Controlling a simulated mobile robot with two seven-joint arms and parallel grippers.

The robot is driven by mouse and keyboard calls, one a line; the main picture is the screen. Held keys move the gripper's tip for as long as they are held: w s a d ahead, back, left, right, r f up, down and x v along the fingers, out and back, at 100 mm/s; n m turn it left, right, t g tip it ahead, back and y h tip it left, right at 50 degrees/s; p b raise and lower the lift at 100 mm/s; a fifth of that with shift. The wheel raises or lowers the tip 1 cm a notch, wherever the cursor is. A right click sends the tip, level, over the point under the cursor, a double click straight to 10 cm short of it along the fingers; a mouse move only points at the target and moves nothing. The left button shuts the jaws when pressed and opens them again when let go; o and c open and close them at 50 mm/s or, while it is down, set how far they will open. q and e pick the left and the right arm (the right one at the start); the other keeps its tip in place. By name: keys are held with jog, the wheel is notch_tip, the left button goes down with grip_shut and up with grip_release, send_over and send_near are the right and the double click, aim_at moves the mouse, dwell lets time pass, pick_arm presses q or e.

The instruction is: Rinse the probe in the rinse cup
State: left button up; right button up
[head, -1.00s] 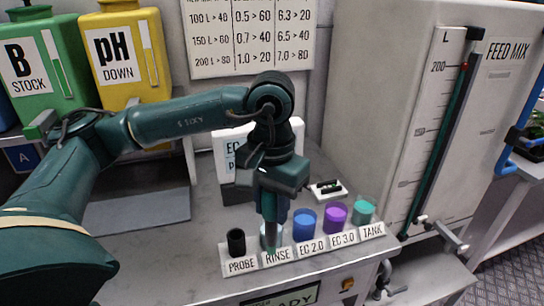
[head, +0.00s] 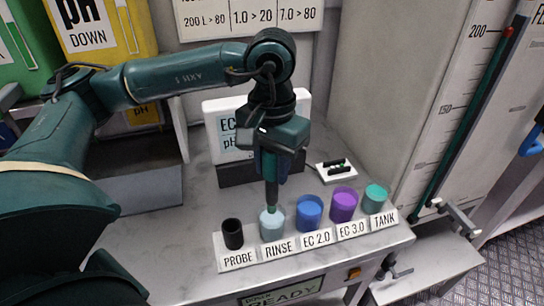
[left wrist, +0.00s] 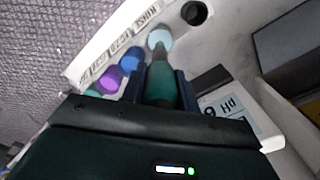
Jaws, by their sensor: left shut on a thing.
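The probe (left wrist: 160,82) is a dark green stick in the left wrist view, and its shaft (head: 271,192) points down in the head view. My left gripper (head: 270,165) is shut on it. The rinse cup (head: 272,226) is pale blue and stands behind the RINSE label; it also shows in the left wrist view (left wrist: 159,38). The probe's lower end is at the cup's mouth. I cannot tell how deep the tip is, as it is partly hidden. My right gripper is not in view.
The black probe holder (head: 233,234) stands left of the rinse cup. Blue (head: 309,214), purple (head: 343,205) and teal (head: 376,198) cups stand to its right. Behind are a white EC/pH meter (head: 222,128) and a small white tray (head: 336,172). A tall tank (head: 420,90) rises at right.

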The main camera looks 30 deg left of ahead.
aim_at(272, 188)
pick_arm(q)
jog(key=shift+f, duration=0.6)
jog(key=shift+f+b, duration=0.95)
jog(key=shift+b, duration=0.2)
jog(key=shift+f+b, duration=0.65)
jog(key=shift+b, duration=0.1)
jog(key=shift+f+b, duration=0.75)
jog(key=shift+f, duration=0.15)
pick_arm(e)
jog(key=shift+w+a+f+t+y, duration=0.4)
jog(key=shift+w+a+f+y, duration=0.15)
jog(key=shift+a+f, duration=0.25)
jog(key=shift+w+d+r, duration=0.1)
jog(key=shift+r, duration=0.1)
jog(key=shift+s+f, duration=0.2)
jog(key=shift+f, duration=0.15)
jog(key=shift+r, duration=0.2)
